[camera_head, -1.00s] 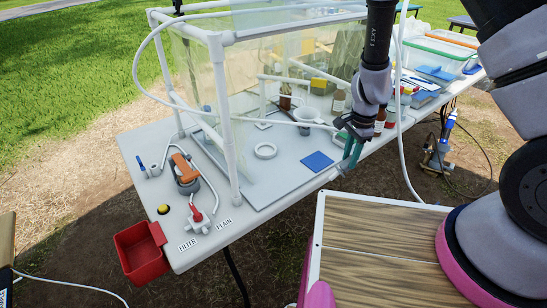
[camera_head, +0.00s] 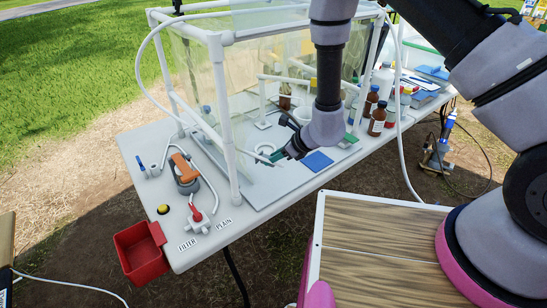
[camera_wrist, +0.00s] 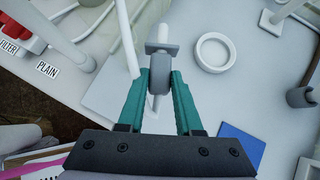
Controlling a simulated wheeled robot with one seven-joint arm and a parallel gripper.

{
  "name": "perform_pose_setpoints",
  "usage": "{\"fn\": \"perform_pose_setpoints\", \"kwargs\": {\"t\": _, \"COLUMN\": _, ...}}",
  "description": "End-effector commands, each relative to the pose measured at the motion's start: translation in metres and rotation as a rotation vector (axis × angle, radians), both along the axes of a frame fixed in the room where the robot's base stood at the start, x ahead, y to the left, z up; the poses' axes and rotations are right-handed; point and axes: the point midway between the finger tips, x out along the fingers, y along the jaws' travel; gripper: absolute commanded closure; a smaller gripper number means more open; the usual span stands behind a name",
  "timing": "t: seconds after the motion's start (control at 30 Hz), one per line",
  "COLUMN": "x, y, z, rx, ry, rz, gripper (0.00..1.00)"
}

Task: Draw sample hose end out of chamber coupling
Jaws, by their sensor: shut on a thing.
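My gripper (camera_wrist: 160,88) has its green fingers shut on a grey collar (camera_wrist: 159,76), which I take for the sample hose end. A small grey crosspiece and a pale tip show just beyond the collar. In the head view my gripper (camera_head: 275,158) is low over the front of the table, and a thin white tube (camera_head: 252,155) reaches left from it. In the wrist view a white tube (camera_wrist: 128,40) runs beside the left finger. I cannot make out the chamber coupling for certain, nor whether the hose end is inside it.
A white post (camera_head: 230,130) of the clear-walled frame stands close left of my gripper. A white ring (camera_wrist: 213,52) and a blue pad (camera_wrist: 241,147) lie nearby on the table. Brown bottles (camera_head: 377,122) stand to the right. A red bin (camera_head: 140,252) hangs at the near-left corner.

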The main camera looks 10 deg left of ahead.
Motion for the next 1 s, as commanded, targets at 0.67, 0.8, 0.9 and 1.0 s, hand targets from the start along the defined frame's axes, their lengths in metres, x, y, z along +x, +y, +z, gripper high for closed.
{"fn": "perform_pose_setpoints", "kwargs": {"t": 0.67, "x": 0.0, "y": 0.001, "z": -0.059, "rx": 0.002, "ry": 0.0, "rz": -0.011, "gripper": 1.0}}
{"fn": "perform_pose_setpoints", "kwargs": {"t": 0.8, "x": 0.001, "y": 0.001, "z": -0.064, "rx": 0.003, "ry": 0.0, "rz": -0.011, "gripper": 1.0}}
{"fn": "perform_pose_setpoints", "kwargs": {"t": 0.9, "x": 0.0, "y": 0.001, "z": -0.066, "rx": 0.002, "ry": 0.001, "rz": -0.01, "gripper": 1.0}}
{"fn": "perform_pose_setpoints", "kwargs": {"t": 1.0, "x": 0.0, "y": 0.001, "z": -0.067, "rx": 0.001, "ry": 0.0, "rz": -0.009, "gripper": 1.0}}
